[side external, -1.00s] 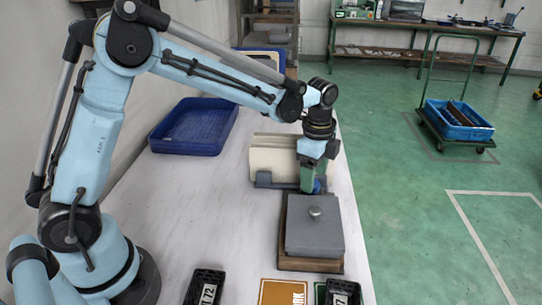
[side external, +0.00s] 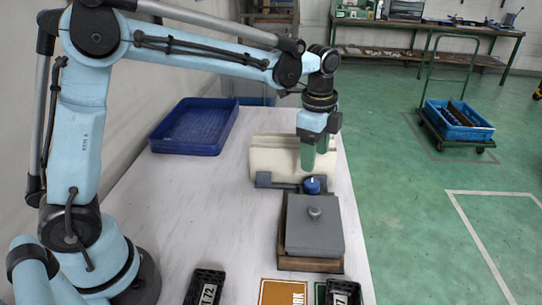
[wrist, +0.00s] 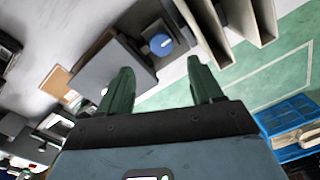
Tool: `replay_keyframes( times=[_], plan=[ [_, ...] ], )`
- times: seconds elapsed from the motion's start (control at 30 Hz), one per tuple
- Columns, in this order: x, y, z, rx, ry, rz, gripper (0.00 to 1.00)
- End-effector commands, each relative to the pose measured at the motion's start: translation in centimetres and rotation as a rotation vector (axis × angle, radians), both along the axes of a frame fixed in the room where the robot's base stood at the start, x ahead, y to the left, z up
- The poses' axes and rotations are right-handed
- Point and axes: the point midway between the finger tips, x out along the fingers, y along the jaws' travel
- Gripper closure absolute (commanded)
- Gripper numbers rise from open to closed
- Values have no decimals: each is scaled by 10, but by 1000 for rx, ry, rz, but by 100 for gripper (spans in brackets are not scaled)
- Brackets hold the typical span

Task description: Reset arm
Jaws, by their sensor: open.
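My gripper (side external: 316,155) hangs above the far end of the bench, its green fingers pointing down and apart, with nothing between them. In the wrist view my gripper (wrist: 160,90) shows as two spread green fingers. Below it in the side view is a round blue knob (side external: 312,186) on a grey base, apart from the fingertips. The knob also shows in the wrist view (wrist: 161,43), beyond the fingers. A grey lid or plate with a round handle (side external: 313,235) lies on a brown wooden box just in front of the knob.
A cream slotted rack (side external: 272,160) stands behind the knob. A blue tray (side external: 195,126) lies at the bench's back left. Black labelled blocks (side external: 205,286) and an orange panel (side external: 282,291) are at the front. The white bench (side external: 205,215) is clear in its middle.

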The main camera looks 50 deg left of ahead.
Motion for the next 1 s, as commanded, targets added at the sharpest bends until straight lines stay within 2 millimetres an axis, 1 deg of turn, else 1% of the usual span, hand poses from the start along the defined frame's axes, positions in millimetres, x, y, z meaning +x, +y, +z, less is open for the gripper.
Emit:
replay_keyframes(
  times=[0.17, 0.3, 0.5, 0.67, 0.8, 0.9, 1.0],
  plan=[
    [-21, 10, 17, -21, -75, 161, 35],
    [-46, 20, 30, -58, -160, 346, 35],
    [-82, 33, 39, -133, -277, 607, 35],
    [-110, 41, 36, -212, -364, 812, 35],
    [-132, 48, 29, -291, -431, 979, 35],
    [-143, 51, 23, -342, -467, 1075, 35],
    [-150, 53, 17, -382, -491, 1142, 35]
  ],
)
